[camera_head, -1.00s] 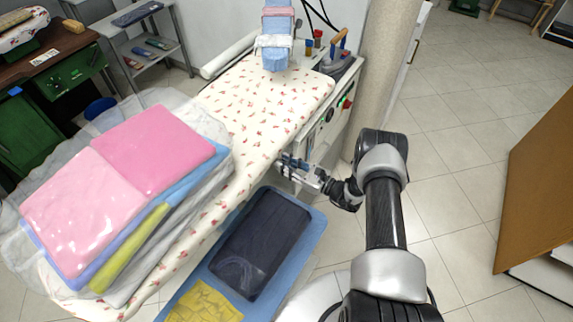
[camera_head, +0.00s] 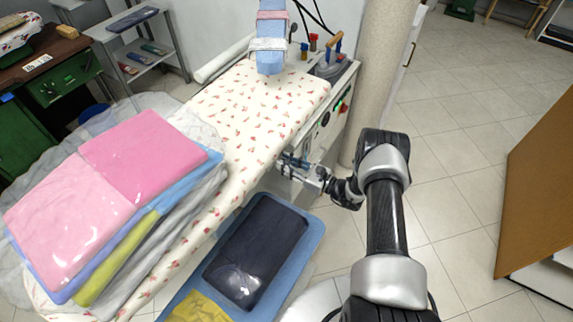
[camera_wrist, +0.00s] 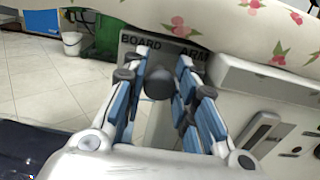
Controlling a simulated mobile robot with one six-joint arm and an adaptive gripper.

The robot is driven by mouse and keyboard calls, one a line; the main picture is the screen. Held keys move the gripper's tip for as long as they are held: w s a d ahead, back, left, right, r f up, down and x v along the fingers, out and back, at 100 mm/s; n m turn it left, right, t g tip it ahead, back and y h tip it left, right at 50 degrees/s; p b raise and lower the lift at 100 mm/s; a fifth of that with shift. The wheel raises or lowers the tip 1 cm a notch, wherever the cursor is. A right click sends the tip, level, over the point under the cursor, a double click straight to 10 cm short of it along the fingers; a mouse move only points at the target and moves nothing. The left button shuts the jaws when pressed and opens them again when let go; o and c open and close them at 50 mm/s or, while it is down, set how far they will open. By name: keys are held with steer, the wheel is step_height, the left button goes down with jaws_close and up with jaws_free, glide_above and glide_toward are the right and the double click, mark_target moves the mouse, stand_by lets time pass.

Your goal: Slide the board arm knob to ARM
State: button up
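The black round knob (camera_wrist: 158,85) is on the grey panel of the pressing machine, below the printed words BOARD and ARM (camera_wrist: 193,53). In the wrist view it lies between those words, a little nearer BOARD. My gripper (camera_wrist: 162,68) is at the panel with its blue-padded fingers on either side of the knob. The fingers stand apart; a small gap shows on the right, and I cannot tell whether the left finger touches the knob. In the head view my gripper (camera_head: 290,162) is at the board's right edge, and the knob is hidden.
The flowered ironing board (camera_head: 255,105) overhangs the panel. Pink folded, wrapped laundry (camera_head: 150,150) lies on its near end. A blue tray (camera_head: 316,232) with dark folded cloth (camera_head: 258,248) is below. A pillar (camera_head: 385,75) stands behind my arm.

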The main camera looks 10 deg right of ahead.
steer(key=o, duration=0.4)
steer(key=shift+c, duration=0.2)
steer(key=v, duration=1.2)
steer(key=shift+c, duration=0.4)
